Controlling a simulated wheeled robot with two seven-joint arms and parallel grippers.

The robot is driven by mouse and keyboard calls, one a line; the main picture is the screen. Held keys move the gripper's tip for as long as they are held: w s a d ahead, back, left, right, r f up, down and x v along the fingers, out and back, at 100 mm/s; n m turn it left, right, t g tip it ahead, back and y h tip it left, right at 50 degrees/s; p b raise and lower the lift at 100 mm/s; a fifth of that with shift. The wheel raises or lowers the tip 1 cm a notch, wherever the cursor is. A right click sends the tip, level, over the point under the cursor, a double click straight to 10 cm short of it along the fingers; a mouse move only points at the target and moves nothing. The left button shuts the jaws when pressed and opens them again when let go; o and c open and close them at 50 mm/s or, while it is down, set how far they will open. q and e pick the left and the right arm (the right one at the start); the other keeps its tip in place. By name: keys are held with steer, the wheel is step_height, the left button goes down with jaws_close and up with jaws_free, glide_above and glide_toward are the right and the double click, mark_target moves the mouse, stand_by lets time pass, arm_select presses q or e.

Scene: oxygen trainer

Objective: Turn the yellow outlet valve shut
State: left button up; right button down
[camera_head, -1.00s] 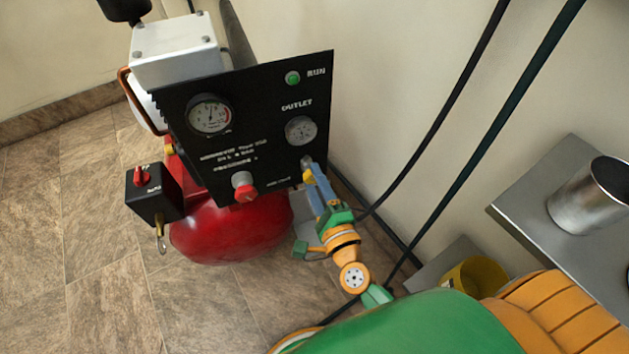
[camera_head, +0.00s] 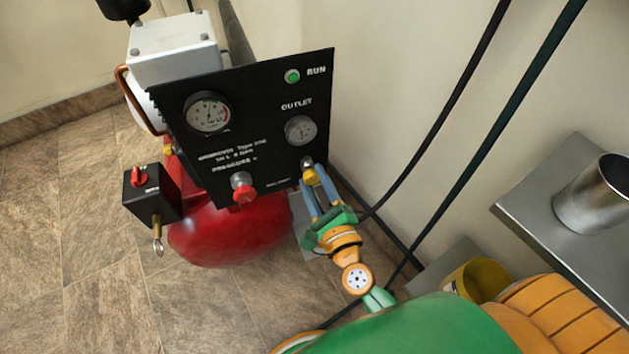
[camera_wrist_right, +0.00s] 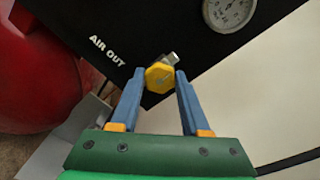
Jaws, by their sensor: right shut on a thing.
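The yellow outlet valve (camera_head: 308,173) is at the lower right of the black panel (camera_head: 262,110), below the outlet gauge (camera_head: 300,130). In the right wrist view it is a yellow knob (camera_wrist_right: 158,78) with a metal stem, close to the "AIR OUT" label. My right gripper (camera_head: 312,180) is shut on the yellow valve. Its blue fingers (camera_wrist_right: 158,85) lie on either side of the knob in the right wrist view. In the head view the fingers partly cover the valve. My left gripper is not in view.
A red knob (camera_head: 243,190) is on the panel left of the valve. A black switch box (camera_head: 150,195) and the red tank (camera_head: 230,235) are below. A metal cup (camera_head: 590,195) stands on a grey shelf (camera_head: 525,205) at right. Black cables (camera_head: 470,150) hang by the wall.

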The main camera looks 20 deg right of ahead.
steer(key=c, duration=0.7)
jaws_free()
steer(key=o, duration=0.3)
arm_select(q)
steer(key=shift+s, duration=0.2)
arm_select(e)
steer(key=shift+s+f, duration=0.1)
steer(key=shift+s, duration=0.3)
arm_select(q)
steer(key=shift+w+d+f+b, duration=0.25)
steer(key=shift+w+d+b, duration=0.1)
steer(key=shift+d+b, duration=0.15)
arm_select(e)
steer(key=s, duration=0.6)
steer(key=shift+s+d, duration=0.1)
steer(key=shift+s, duration=0.1)
